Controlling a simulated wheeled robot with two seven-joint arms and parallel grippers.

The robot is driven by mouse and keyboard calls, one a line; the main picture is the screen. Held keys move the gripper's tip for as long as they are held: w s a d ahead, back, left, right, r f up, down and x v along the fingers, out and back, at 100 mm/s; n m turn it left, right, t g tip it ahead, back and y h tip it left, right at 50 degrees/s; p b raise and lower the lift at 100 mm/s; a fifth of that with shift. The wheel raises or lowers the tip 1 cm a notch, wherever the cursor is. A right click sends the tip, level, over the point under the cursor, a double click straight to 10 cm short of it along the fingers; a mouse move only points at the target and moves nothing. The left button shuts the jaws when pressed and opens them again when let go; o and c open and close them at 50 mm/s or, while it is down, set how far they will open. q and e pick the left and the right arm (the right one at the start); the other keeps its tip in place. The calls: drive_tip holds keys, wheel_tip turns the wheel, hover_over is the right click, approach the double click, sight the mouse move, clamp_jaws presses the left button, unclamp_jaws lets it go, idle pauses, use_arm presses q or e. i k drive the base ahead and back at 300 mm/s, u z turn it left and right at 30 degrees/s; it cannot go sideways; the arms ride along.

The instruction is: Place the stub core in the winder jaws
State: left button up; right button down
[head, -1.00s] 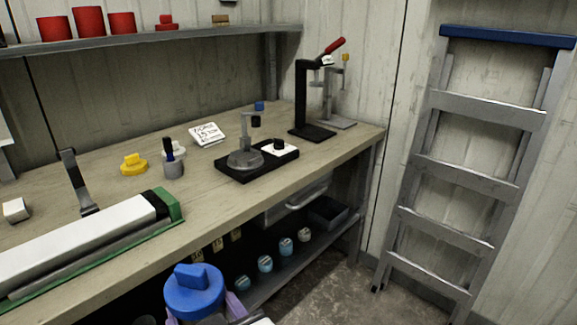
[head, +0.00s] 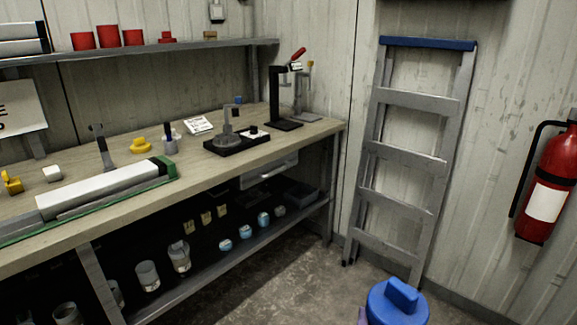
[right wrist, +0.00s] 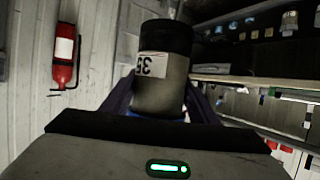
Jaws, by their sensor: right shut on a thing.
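My right gripper (right wrist: 159,103) is shut on a cylinder (right wrist: 163,88), which I take for the stub core. It is grey with a black end and a label reading 35, upside down in the right wrist view. In the head view its blue cap (head: 398,302) shows at the bottom edge, above the floor and clear of the bench; its body is out of frame. A fixture with a black base (head: 237,147), a grey disc and a post stands on the bench. I cannot tell for sure which device holds the winder jaws. My left gripper is not in view.
The bench (head: 300,135) runs along the left wall, with a black press (head: 275,95) at its far end and a shelf of jars below. A ladder (head: 415,150) leans on the wall. A fire extinguisher (head: 552,185) hangs right. Floor between is bare.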

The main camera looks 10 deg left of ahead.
sight(226, 139)
drive_tip(key=z, duration=0.4)
drive_tip(key=i, duration=1.45)
drive_tip(key=u, duration=1.25)
drive_tip(key=i, duration=0.6)
drive_tip(key=u, duration=0.75)
